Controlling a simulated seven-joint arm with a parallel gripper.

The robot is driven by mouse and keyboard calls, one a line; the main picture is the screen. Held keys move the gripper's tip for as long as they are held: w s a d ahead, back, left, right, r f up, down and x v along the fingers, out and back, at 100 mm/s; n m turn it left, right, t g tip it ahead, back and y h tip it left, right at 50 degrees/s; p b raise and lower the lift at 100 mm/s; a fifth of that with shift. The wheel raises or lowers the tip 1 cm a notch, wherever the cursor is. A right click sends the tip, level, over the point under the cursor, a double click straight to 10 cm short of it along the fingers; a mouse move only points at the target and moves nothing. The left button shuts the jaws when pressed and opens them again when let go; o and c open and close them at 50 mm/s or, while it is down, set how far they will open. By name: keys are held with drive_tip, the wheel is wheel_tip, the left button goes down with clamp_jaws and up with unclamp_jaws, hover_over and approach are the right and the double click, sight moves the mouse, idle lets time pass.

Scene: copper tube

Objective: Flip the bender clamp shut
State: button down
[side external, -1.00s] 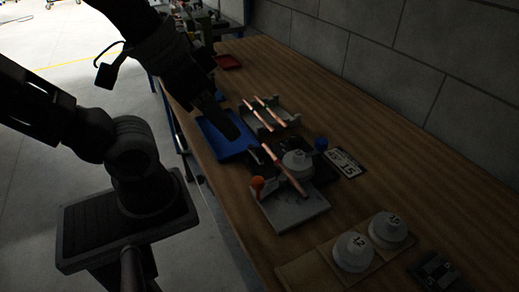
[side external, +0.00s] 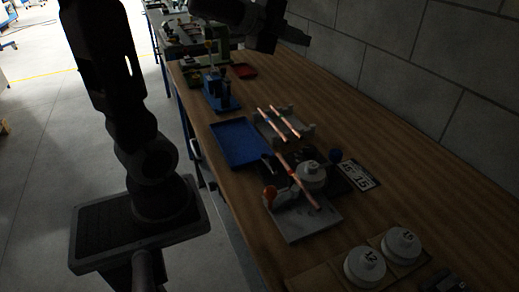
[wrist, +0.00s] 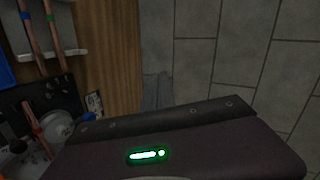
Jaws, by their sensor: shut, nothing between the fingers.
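The bender sits on the bench, with a grey base plate (side external: 308,226), a round pale die (side external: 312,177) and a copper tube (side external: 305,190) lying across it beside the die. An orange-red knob (side external: 270,193) stands at its left side and a blue knob (side external: 336,156) at its far right. I cannot tell the clamp's exact position at this size. In the wrist view the die (wrist: 60,130) and tube (wrist: 32,118) show at lower left.
A blue tray (side external: 240,143) and a grey rack with two copper tubes (side external: 278,122) stand beyond the bender. A label plate (side external: 357,176) lies right of it. Spare dies (side external: 365,266) sit in front. A blue fixture (side external: 220,92) and red tray (side external: 243,71) are farther back. The wall (side external: 420,60) bounds the right.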

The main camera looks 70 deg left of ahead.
drive_tip(key=s+f+m+g+h, duration=0.4)
drive_tip(key=s+f+g, duration=0.1)
drive_tip(key=s, duration=0.4)
drive_tip(key=s+f+m+g+h, duration=0.4)
drive_tip(key=s+f+m+g, duration=0.1)
drive_tip(key=s+f, duration=0.3)
drive_tip(key=shift+s+f+g+h, duration=0.35)
drive_tip(key=shift+s+g, duration=0.25)
drive_tip(key=shift+s, duration=0.3)
drive_tip(key=shift+d, duration=0.15)
drive_tip(key=w+d+f, duration=0.5)
drive_tip(key=d+f, duration=0.3)
